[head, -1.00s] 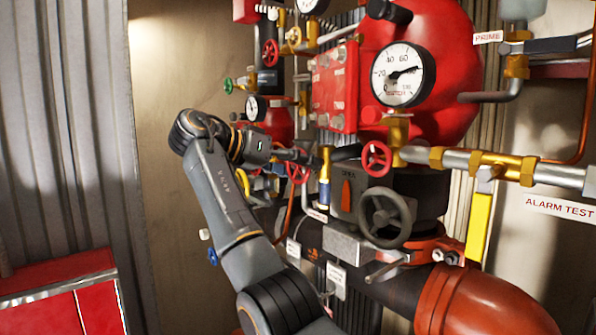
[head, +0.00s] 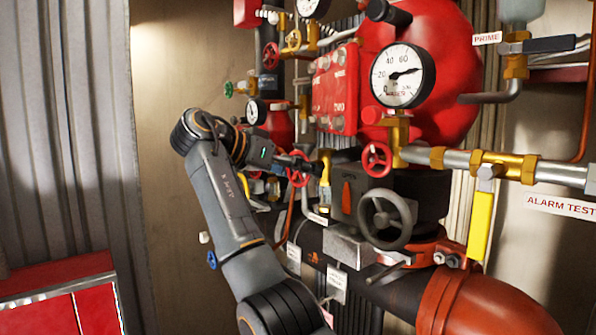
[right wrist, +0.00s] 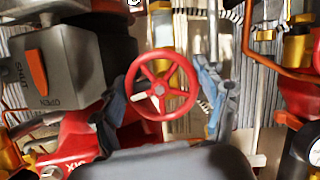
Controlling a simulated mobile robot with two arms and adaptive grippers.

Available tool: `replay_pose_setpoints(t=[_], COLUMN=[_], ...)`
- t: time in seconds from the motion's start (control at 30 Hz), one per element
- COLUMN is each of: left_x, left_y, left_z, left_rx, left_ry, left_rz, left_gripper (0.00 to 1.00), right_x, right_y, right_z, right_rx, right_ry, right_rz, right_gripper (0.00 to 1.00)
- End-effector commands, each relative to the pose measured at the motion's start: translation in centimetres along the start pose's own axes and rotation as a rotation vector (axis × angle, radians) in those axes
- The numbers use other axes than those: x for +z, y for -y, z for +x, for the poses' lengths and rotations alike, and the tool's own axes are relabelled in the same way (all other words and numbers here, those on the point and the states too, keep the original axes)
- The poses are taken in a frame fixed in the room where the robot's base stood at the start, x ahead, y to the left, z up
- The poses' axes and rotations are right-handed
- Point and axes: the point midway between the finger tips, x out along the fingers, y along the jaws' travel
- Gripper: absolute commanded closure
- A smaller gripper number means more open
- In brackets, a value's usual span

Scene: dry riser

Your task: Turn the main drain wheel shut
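A small red handwheel (head: 297,185) sits on the pipework left of the grey gearbox. In the right wrist view this red wheel (right wrist: 159,88) shows face-on, with several spokes and a pale mark near its hub. My right gripper (head: 304,163) is at this wheel. In the right wrist view its fingers are apart, one on each side of the wheel, and gaps seem to show between fingers and rim. I cannot tell whether they touch it. No readable label shows that this is the main drain wheel. My left gripper is not in view.
A second red wheel (head: 376,159) and a large grey handwheel (head: 387,218) are close on the right. The grey gearbox (right wrist: 62,68) crowds the left of the wrist view. A pressure gauge (head: 403,75) is above. A red cabinet (head: 60,290) stands lower left.

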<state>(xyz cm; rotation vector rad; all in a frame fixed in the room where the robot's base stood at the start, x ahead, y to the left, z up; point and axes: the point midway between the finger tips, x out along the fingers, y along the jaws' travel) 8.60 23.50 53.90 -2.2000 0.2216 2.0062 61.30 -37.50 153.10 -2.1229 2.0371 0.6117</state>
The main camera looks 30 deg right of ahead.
Motion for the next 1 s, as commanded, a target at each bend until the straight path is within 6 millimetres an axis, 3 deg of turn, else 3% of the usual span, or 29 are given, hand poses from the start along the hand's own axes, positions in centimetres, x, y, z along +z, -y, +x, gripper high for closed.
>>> replay_pose_setpoints(t=[0.07,0.53,1.0], left_x=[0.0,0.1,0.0], left_y=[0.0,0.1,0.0], left_z=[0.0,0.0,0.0], left_rx=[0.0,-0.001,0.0], left_ry=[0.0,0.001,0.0], left_rz=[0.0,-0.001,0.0], left_gripper=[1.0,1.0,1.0], right_x=[0.0,-0.1,-0.1], right_y=[0.0,0.0,0.0], right_z=[0.0,-0.8,-9.9], right_rx=[0.0,-0.001,0.0], right_ry=[0.0,-0.003,0.001], right_rz=[-0.001,-0.003,-0.004], right_gripper=[0.06,0.06,0.06])
